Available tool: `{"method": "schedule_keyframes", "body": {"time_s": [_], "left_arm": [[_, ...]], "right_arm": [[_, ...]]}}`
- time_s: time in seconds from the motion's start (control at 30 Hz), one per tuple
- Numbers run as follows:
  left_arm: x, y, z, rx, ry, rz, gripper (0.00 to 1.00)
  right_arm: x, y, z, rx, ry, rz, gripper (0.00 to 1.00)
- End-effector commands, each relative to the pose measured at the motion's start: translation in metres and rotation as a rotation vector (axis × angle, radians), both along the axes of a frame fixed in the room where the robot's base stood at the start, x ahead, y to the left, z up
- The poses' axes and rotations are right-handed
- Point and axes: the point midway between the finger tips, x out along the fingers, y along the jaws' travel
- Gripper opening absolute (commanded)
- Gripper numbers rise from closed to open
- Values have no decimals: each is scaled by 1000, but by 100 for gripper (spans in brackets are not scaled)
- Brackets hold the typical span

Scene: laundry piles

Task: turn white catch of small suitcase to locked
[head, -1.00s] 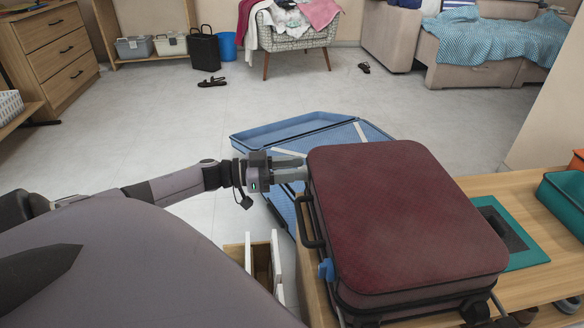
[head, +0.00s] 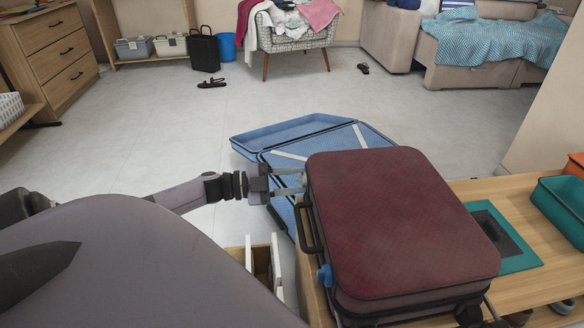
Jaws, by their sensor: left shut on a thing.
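The small suitcase (head: 400,225) is dark red with dark trim and lies flat and closed on the wooden bench. Its dark handle (head: 308,228) is on the left side. A blue catch (head: 325,276) shows on that side, near the front corner. The white catch is not visible; my left gripper covers the far end of the same side. My left gripper (head: 300,181) reaches in from the left, its fingertips against the suitcase there, shut on what I take to be the white catch. My right gripper is not in view.
A large blue open suitcase (head: 310,128) lies on the floor behind the bench. A teal mat (head: 525,257) and a teal bin (head: 562,200) are on the bench (head: 535,285) to the right. A white-sided open drawer (head: 277,265) stands left of the bench.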

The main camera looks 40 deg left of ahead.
Motion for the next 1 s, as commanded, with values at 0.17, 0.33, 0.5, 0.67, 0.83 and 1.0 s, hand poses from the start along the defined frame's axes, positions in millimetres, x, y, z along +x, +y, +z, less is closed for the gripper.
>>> {"method": "schedule_keyframes", "body": {"time_s": [0.17,0.33,0.5,0.67,0.83,1.0], "left_arm": [[-2,-1,-4,130,-103,-1,8],[-3,-3,-7,254,-202,-1,8],[-3,-3,-10,368,-292,-1,8],[-3,-3,-12,453,-360,0,8],[-3,-3,-13,517,-412,0,8],[-3,-3,-13,555,-442,0,8]], "right_arm": [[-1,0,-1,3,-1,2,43],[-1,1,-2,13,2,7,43],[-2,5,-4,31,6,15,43],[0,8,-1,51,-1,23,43],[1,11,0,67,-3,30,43],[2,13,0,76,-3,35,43]]}}
